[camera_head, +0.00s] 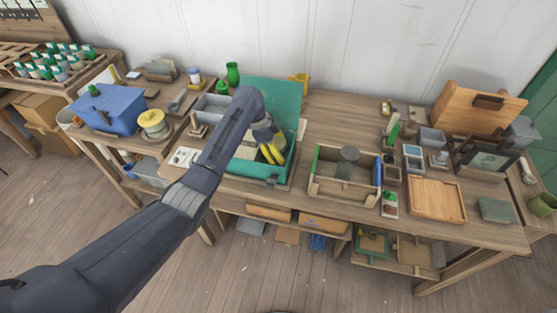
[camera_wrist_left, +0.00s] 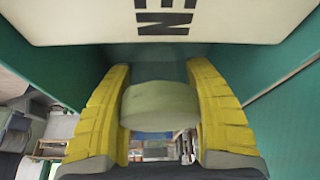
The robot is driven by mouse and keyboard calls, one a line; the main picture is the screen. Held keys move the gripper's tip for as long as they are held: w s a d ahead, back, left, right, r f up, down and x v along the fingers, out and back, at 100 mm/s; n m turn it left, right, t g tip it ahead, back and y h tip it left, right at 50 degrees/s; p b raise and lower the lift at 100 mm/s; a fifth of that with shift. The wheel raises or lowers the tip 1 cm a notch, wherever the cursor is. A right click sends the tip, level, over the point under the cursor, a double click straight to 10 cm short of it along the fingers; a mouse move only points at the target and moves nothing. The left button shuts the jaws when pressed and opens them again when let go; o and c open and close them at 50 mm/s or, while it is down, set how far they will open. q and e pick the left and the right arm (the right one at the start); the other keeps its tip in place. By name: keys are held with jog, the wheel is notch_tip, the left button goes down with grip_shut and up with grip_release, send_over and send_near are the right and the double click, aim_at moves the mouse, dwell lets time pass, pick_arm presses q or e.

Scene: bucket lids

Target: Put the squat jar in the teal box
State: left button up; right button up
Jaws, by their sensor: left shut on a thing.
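The teal box (camera_head: 262,169) stands on the middle of the table with its lid (camera_head: 278,100) raised at the back. My left gripper (camera_head: 274,153) reaches down into the box opening, its yellow fingers inside the walls. In the left wrist view its fingers (camera_wrist_left: 160,110) are shut on a rounded grey-green thing (camera_wrist_left: 160,104), which looks like the squat jar. Teal walls (camera_wrist_left: 285,95) rise on both sides of it. In the head view the jar is hidden by the gripper. Whether it touches the box floor cannot be told. My right gripper is out of view.
A wooden crate (camera_head: 329,193) holding a dark cylinder (camera_head: 347,163) stands just right of the box. A grey bin (camera_head: 212,107) and a yellow spool (camera_head: 154,122) lie left. A white panel with black letters (camera_wrist_left: 160,18) is close above the fingers in the wrist view.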

aim_at(279, 165)
pick_arm(q)
jog(key=shift+f, duration=2.15)
jog(key=shift+f, duration=0.1)
jog(key=o, duration=1.2)
jog(key=shift+o, duration=0.2)
jog(key=v, duration=1.2)
